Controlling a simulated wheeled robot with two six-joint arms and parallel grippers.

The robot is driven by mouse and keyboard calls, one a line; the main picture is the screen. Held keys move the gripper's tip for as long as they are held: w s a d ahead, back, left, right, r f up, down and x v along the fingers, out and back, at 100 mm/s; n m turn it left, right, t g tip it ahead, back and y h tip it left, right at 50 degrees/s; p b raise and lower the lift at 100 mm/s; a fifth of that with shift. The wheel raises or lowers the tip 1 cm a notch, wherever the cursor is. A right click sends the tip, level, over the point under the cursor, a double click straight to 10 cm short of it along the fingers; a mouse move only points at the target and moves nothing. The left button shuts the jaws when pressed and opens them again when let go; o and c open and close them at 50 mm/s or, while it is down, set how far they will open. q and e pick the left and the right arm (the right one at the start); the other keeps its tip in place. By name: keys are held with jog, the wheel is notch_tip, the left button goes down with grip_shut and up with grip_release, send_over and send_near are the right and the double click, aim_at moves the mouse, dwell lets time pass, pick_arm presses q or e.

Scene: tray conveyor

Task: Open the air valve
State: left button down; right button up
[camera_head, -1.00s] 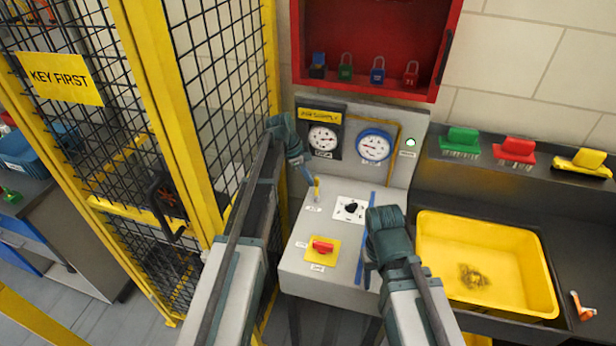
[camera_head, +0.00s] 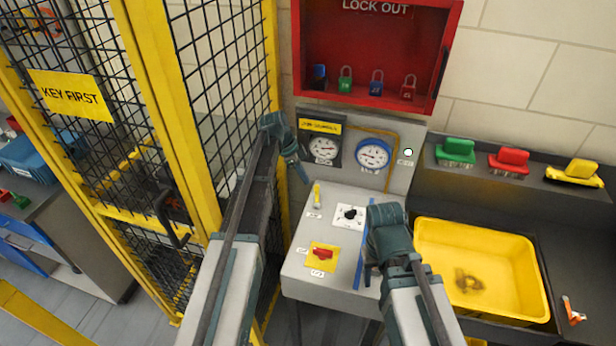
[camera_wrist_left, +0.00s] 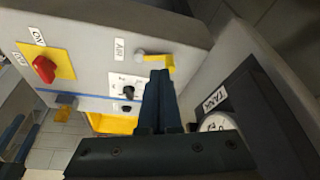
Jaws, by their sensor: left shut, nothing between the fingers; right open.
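The air valve's yellow lever (camera_head: 317,194) stands on the grey console top by a small label. In the left wrist view the yellow lever (camera_wrist_left: 167,63) sits beside a round grey knob and the AIR label. My left gripper (camera_head: 306,180) is shut and empty, just above and left of the lever in the head view. In the wrist view its fingertips (camera_wrist_left: 160,74) lie close to the lever; I cannot tell whether they touch. My right gripper (camera_head: 370,278) is open, low at the console's right side, partly hidden by its own wrist.
The console carries a black selector knob (camera_head: 350,214), a red switch on a yellow plate (camera_head: 321,264), and two gauges on the back panel (camera_head: 400,130). A yellow bin (camera_head: 520,235) stands to the right, a mesh fence (camera_head: 215,90) to the left, a red lockout cabinet (camera_head: 440,15) above.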

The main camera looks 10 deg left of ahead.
pick_arm(q)
jog(key=p+v, duration=0.5)
jog(key=v, duration=0.1)
jog(key=shift+a+r, duration=0.2)
jog(key=shift+r, duration=0.2)
jog(key=shift+s, duration=0.15)
